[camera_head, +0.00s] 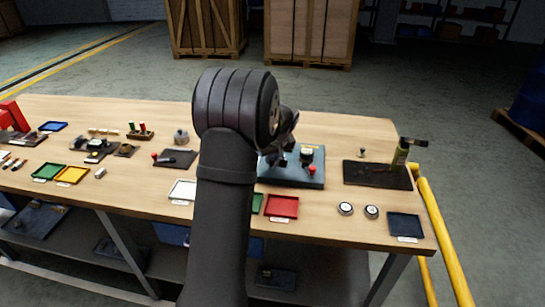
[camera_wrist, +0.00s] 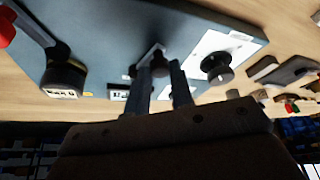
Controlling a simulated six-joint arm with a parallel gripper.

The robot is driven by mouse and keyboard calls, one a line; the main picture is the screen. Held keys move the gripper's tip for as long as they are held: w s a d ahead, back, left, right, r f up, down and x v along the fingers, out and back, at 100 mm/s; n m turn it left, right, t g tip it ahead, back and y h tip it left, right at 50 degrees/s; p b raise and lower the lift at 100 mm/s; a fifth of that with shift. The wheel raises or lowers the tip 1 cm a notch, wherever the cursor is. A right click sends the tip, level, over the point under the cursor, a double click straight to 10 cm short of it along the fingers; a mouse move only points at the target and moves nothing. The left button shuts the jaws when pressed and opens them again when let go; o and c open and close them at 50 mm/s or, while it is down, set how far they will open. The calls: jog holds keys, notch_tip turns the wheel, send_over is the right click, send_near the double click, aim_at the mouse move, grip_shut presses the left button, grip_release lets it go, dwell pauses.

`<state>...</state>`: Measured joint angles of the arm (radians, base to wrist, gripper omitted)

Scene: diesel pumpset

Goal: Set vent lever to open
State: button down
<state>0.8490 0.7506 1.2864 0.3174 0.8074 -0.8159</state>
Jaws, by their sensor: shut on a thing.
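A blue-grey panel (camera_head: 290,179) lies on the workbench, partly hidden behind my arm in the head view. It also fills much of the wrist view (camera_wrist: 100,30). My gripper (camera_wrist: 163,72) is low over the panel, its two fingers shut on a small dark lever (camera_wrist: 158,63), which I take to be the vent lever. The fingers hide part of it, and its set position cannot be read. A small white label (camera_wrist: 118,92) lies beside it. In the head view my gripper (camera_head: 282,156) is mostly hidden by my arm.
On the same panel, a lever with a red knob (camera_head: 312,170) stands on a black base (camera_wrist: 64,77), left of my fingers in the wrist view. A black knob (camera_wrist: 217,68) on a white plate is close on the right. A red tray (camera_head: 282,207) lies in front.

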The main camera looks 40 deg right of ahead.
jog(key=c, duration=1.3)
grip_release()
jog(key=shift+o, duration=0.2)
jog(key=v, duration=1.7)
jog(key=shift+s, duration=0.25)
jog(key=shift+r, duration=0.1)
jog(key=x, duration=1.7)
jog(key=shift+w, duration=0.25)
